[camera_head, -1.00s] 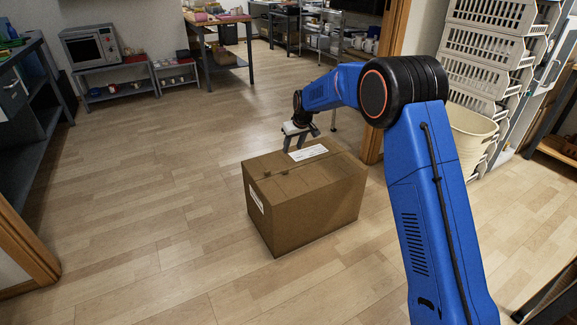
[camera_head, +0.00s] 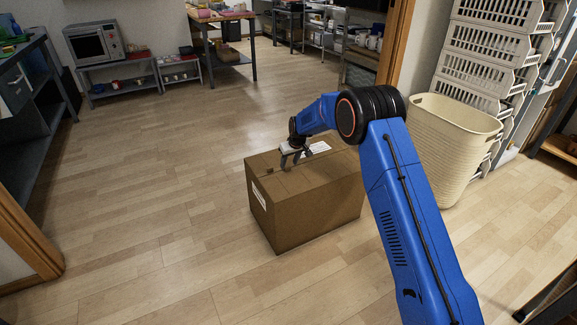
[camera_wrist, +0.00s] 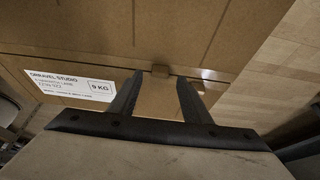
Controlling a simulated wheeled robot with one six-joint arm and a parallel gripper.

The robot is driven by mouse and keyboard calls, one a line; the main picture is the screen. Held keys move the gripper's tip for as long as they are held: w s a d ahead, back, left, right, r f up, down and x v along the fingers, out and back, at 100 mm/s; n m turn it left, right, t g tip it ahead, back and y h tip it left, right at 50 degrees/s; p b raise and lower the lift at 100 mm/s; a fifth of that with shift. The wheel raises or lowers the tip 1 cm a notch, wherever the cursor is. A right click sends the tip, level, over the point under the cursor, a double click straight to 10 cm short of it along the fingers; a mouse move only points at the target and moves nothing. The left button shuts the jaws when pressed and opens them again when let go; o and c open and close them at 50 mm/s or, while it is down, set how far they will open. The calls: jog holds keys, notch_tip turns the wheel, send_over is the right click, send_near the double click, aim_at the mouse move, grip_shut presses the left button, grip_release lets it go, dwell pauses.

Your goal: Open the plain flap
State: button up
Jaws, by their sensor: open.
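A closed brown cardboard box (camera_head: 305,208) stands on the floor in the head view. Its plain flap (camera_head: 318,172) is the near part of the top and lies flat. It also fills the upper part of the wrist view (camera_wrist: 180,30). The other flap carries a white printed label (camera_wrist: 68,86). My gripper (camera_head: 288,166) is low over the box top, with fingers open.
A cream basket (camera_head: 453,145) and stacked white crates (camera_head: 488,50) stand to the right, beyond my arm. A wooden door frame (camera_head: 396,40) rises behind the box. The wooden floor (camera_head: 150,190) left of the box is clear.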

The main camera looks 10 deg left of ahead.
jog(key=shift+x, duration=1.3)
grip_shut()
jog(key=shift+r, duration=0.1)
